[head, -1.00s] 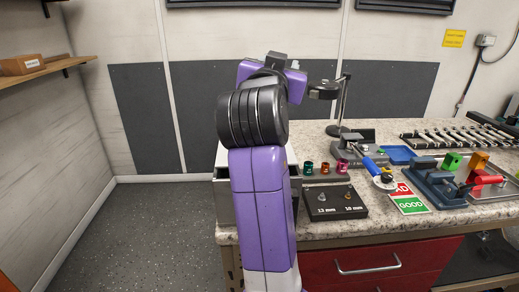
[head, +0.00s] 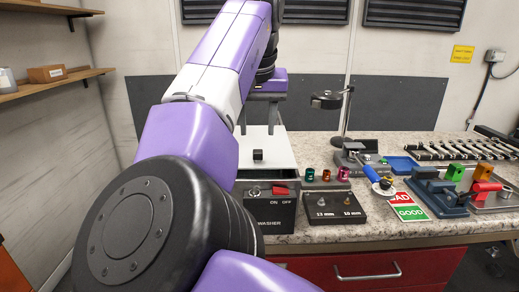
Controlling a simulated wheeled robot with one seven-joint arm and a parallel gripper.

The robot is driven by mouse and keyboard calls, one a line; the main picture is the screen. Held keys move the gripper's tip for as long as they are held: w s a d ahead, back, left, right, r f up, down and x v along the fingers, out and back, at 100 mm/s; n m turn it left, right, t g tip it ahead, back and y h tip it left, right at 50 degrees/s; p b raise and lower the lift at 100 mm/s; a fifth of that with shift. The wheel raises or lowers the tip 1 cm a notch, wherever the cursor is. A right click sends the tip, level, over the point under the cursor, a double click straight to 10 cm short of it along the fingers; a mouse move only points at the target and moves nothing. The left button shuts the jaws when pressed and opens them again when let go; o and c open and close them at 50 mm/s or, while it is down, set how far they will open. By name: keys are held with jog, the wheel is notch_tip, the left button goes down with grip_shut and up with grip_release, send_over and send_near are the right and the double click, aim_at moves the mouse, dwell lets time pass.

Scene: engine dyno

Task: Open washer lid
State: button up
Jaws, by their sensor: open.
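The washer (head: 266,218) stands at the left end of the bench. Its dark front panel carries a red switch and the words ON, OFF and WASHER. My gripper (head: 259,130) is in the head view beyond the knob, over the rear of the lid. Its two fingers are apart, pointing down, with nothing seen between them. I cannot tell whether the fingertips touch the lid. My arm hides the washer's left side.
Right of the washer are small coloured cups (head: 326,175), a black box marked 13 mm and 10 mm (head: 334,206), a lamp on a stand (head: 345,110) and a GOOD/BAD card (head: 410,213). A wooden shelf (head: 50,83) is on the left wall.

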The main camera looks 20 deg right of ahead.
aim_at(258, 151)
jog(key=shift+x, duration=3.85)
grip_shut()
